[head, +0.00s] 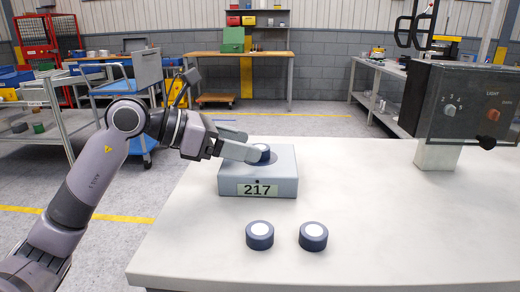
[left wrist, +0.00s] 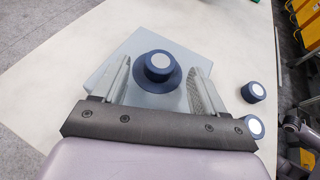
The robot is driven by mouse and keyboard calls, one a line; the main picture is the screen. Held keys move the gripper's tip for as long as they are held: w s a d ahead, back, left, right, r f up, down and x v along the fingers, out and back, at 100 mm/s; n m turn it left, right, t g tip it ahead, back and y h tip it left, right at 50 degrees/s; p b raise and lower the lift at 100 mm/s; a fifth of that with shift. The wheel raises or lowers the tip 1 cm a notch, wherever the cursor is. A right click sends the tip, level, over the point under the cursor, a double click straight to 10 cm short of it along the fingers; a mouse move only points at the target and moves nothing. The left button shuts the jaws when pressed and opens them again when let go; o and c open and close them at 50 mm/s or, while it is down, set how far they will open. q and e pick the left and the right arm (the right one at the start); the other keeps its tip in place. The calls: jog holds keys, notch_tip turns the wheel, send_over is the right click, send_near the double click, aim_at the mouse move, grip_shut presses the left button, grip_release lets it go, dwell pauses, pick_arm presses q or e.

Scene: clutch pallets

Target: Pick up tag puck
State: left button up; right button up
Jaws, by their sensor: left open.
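A dark blue tag puck (head: 262,154) with a pale top sits on a grey box (head: 284,180) marked 217. My left gripper (head: 250,148) is at this puck and hides part of it in the head view. In the left wrist view the puck (left wrist: 159,65) stands between the two open fingers of my left gripper (left wrist: 163,75), with gaps on both sides. Two similar pucks stand on the table in front of the box, a left one (head: 260,235) and a right one (head: 313,236). My right gripper is not in view.
The pale table (head: 400,230) is clear to the right of the pucks. A dark control box (head: 462,103) with knobs stands on a post at the table's right. A blue cart (head: 125,85) and shelving stand beyond the table at left.

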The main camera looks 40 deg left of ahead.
pick_arm(q)
jog(key=shift+x, duration=1.4)
jog(key=c, duration=1.2)
jog(key=shift+r, duration=0.1)
jog(key=shift+r, duration=0.15)
